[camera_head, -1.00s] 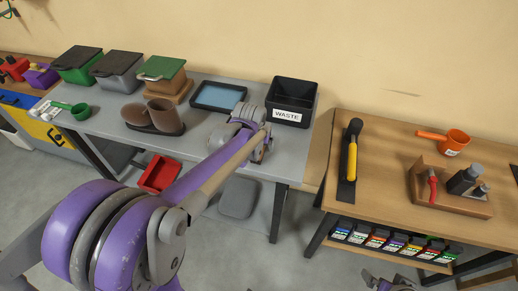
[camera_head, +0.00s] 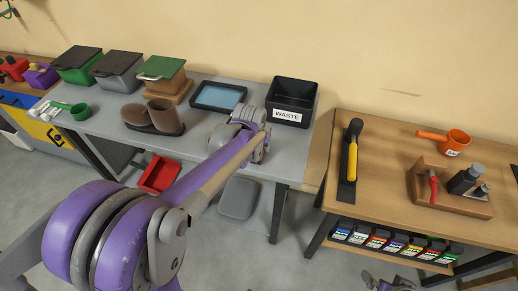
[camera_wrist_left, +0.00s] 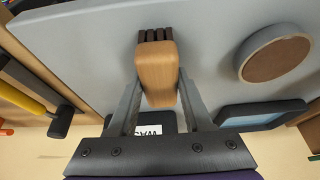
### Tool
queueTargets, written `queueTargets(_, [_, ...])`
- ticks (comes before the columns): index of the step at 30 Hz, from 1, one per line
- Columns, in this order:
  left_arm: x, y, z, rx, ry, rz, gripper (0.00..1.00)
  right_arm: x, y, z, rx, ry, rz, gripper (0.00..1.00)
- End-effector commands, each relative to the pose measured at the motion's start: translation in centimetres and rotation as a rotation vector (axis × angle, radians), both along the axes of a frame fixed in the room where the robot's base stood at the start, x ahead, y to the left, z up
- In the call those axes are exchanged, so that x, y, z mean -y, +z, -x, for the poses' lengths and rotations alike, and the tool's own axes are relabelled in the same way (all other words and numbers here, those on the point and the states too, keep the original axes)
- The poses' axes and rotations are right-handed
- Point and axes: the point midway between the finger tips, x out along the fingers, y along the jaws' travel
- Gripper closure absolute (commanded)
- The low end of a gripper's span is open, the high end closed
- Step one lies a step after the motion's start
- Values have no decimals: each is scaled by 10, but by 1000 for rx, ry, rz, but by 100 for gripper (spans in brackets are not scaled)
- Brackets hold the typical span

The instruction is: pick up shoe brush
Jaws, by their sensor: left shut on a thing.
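The shoe brush (camera_wrist_left: 158,70) shows in the left wrist view, with a light wooden body and dark bristles at its far end. My left gripper (camera_wrist_left: 161,92) is shut on its wooden body, one finger on each side. Behind it is the grey tabletop (camera_wrist_left: 75,50); I cannot tell whether the brush touches it. In the head view my left gripper (camera_head: 256,150) is over the right end of the grey table, in front of the waste bin, and my arm hides the brush. Part of my right gripper (camera_head: 386,284) shows at the bottom edge; its jaws are unclear.
A black waste bin (camera_head: 292,99), a blue-lined tray (camera_head: 218,97) and brown boots (camera_head: 163,115) stand on the grey table. A round brown-topped tin (camera_wrist_left: 275,58) lies near the brush. The wooden table (camera_head: 385,150) at right holds a black-and-yellow tool (camera_head: 351,160).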

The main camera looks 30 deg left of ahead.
Motion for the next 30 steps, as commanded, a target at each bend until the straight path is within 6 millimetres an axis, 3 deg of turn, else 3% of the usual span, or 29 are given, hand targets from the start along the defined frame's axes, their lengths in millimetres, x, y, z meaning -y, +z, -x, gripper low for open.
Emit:
queueTargets(1, [0, 0, 0, 0, 0, 0, 76, 0, 0, 0, 0, 0, 0, 0])
queueTargets(5, [0, 0, 0, 0, 0, 0, 100, 0, 0, 0, 0, 0, 0, 0])
queueTargets(17, [0, 8, 0, 1, 0, 0, 100, 0, 6, -2, 3, 0, 0, 0])
queueTargets(20, [0, 19, 0, 1, 0, 0, 100, 0, 6, -2, 3, 0, 0, 0])
queueTargets(30, [0, 87, 0, 1, 0, 0, 100, 0, 13, -4, 7, 0, 0, 0])
